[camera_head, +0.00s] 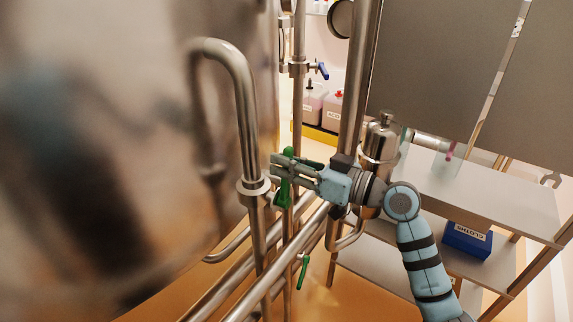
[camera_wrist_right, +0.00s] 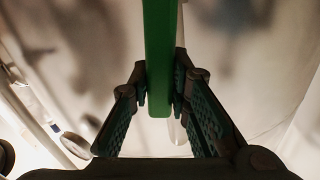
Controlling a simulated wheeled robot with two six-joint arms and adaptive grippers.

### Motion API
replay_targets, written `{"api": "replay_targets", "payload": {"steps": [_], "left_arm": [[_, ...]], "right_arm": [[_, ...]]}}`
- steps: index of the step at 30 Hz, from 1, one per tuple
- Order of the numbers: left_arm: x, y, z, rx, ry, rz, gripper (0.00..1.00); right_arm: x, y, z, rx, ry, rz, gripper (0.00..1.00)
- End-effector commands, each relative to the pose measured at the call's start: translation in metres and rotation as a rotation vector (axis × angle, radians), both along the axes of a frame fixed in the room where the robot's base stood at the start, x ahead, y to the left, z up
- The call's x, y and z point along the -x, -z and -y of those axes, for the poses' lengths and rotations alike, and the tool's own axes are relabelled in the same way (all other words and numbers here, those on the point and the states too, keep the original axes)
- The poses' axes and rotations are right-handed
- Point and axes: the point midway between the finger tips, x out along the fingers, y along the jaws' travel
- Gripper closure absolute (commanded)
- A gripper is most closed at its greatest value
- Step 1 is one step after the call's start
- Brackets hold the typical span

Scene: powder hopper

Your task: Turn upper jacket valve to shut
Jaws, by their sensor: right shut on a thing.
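The upper jacket valve has a green lever handle (camera_head: 285,193) on a thin vertical steel pipe. The handle stands roughly upright, nearly in line with that pipe. My right gripper (camera_head: 281,167) reaches in from the right and is shut on the handle. In the right wrist view, the green handle (camera_wrist_right: 159,60) runs down between the two fingers of the right gripper (camera_wrist_right: 160,85). The fingers hide part of the handle and the valve body in the head view. My left gripper is not in view.
A second green handle (camera_head: 303,272) sits lower on the pipes. A large shiny steel vessel (camera_head: 100,150) fills the left. A bent steel pipe (camera_head: 245,100) stands close left of the gripper. A shelf (camera_head: 500,205) with a blue box (camera_head: 467,239) is at right.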

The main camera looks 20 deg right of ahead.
Motion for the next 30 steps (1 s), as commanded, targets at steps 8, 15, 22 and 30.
{"api": "replay_targets", "payload": {"steps": [8,15,22,30], "left_arm": [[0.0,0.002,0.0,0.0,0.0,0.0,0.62],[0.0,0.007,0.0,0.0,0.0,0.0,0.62],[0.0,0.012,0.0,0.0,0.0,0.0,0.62],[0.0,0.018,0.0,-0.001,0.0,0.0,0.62]], "right_arm": [[-0.016,0.005,0.015,-0.164,0.003,-0.163,1.0],[-0.029,0.015,0.029,-0.326,0.002,-0.328,1.0],[-0.041,0.029,0.039,-0.479,0.001,-0.483,1.0],[-0.05,0.048,0.049,-0.659,0.001,-0.668,1.0]]}}
